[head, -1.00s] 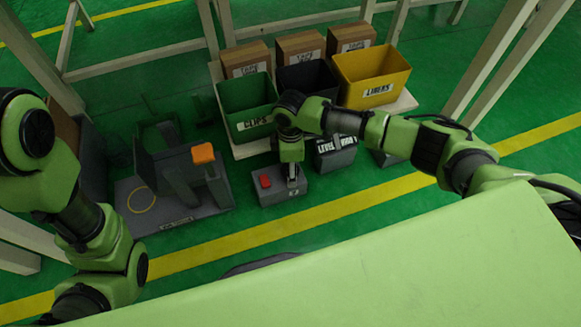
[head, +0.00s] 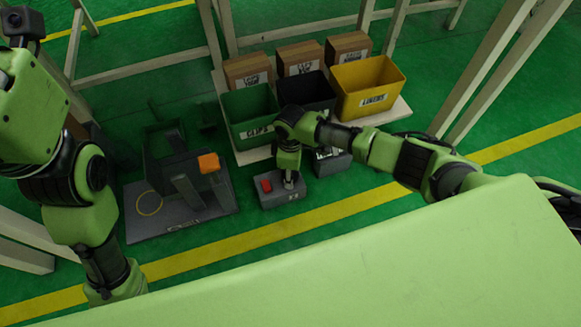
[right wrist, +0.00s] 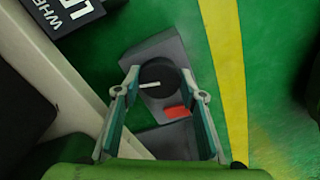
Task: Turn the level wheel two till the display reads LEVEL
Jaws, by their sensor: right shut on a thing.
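The level wheel (right wrist: 158,76) is a black round knob with a white line, on top of a small grey box (head: 269,202). A red block (head: 265,185) sits beside it on the box; it also shows in the right wrist view (right wrist: 176,112). My right gripper (head: 289,184) points down over the box. The white line lies nearly crosswise between the fingers. A dark sign (right wrist: 66,14) with partly cut-off white letters shows at the top left; no LEVEL reading is legible. My left gripper is out of view.
Green (head: 240,122), black (head: 320,98) and yellow (head: 364,100) bins stand behind, with cardboard boxes (head: 298,57) at their back. A grey fixture with an orange block (head: 209,163) stands left of the wheel box. Green floor in front is clear.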

